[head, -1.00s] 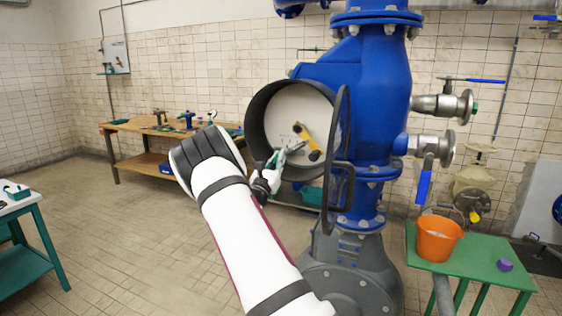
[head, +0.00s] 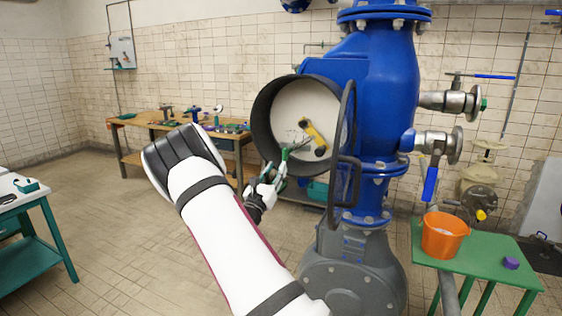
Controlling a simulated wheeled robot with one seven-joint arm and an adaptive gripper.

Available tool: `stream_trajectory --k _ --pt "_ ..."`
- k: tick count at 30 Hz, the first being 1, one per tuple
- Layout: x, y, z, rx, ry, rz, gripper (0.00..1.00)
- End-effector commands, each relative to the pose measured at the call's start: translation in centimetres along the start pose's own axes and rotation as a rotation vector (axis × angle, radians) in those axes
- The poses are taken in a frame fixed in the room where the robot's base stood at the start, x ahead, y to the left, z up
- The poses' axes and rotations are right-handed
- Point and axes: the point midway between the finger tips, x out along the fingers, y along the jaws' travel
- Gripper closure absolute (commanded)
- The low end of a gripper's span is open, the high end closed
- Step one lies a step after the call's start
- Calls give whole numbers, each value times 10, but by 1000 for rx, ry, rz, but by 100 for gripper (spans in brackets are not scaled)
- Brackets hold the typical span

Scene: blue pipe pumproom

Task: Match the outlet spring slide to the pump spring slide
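A yellow piece with dark ends (head: 314,136), perhaps a spring slide, sits tilted on the pale round face (head: 290,108) inside a dark, drum-like housing (head: 262,118) on the blue pipe. I cannot tell whether it is the outlet or the pump slide, and no second slide is clearly visible. My gripper (head: 284,158), with green fingers, is in front of the housing's lower edge, below and left of the yellow piece. A gap shows between them in the picture. The fingers are too small to tell whether they are open or shut.
A dark round cover (head: 345,150) stands edge-on at the housing's right side. Valves with blue levers (head: 430,185) project right of the pipe. An orange bucket (head: 443,240) stands on a green table (head: 482,262). A wooden workbench (head: 150,125) is behind left.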

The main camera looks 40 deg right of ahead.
Motion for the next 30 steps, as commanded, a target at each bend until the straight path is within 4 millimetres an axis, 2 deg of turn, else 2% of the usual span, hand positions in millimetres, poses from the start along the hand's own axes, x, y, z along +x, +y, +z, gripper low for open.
stream_trajectory --k 3,9,27,30 --pt "-20 1 0 0 1 2 70" --pt "-35 0 0 0 1 0 70" --pt "-36 0 0 1 1 -2 70" --pt "-35 -6 6 21 9 -31 70"
